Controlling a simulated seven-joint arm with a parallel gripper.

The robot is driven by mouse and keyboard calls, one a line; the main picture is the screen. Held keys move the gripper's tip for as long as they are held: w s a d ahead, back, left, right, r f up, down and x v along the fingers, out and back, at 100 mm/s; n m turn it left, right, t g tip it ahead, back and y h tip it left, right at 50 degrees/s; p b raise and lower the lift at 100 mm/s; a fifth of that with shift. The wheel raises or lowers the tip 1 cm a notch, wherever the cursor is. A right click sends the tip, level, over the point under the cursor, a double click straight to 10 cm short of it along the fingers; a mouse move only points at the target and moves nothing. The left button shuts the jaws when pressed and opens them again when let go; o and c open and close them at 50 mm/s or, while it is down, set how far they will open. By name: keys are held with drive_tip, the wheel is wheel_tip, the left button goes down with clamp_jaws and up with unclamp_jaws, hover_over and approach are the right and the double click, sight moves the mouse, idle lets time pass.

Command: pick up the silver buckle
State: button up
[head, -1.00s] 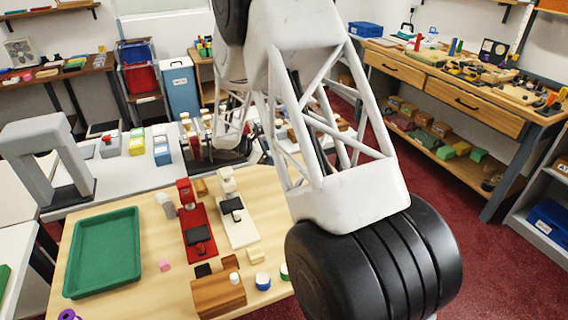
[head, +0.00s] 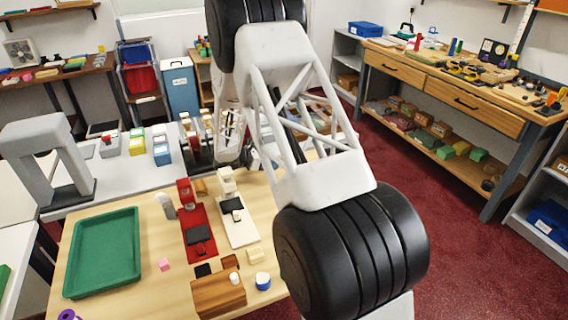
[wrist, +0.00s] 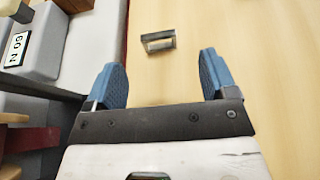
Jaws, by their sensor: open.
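The silver buckle (wrist: 158,41) is a small, dull metallic rectangular frame lying on the light wooden surface (wrist: 215,25) in the wrist view. My gripper (wrist: 161,68) is open and empty, with its two blue-padded fingers spread apart. The buckle appears beyond the fingertips in the picture, between the lines of the two fingers. It is not held. In the head view I cannot make out the buckle or the fingers; my arm covers part of the scene.
In the head view a green tray (head: 72,257), a red stand (head: 200,225) and a white stand (head: 238,233) are on the wooden table, with a wooden block (head: 215,295) in front.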

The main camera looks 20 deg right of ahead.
drive_tip(key=shift+x, duration=1.05)
drive_tip(key=shift+d, duration=0.1)
drive_tip(key=shift+x, duration=2.5)
drive_tip(key=shift+c, duration=0.4)
drive_tip(key=c, duration=0.9)
drive_tip(key=shift+r, duration=0.15)
drive_tip(key=shift+r, duration=4.9)
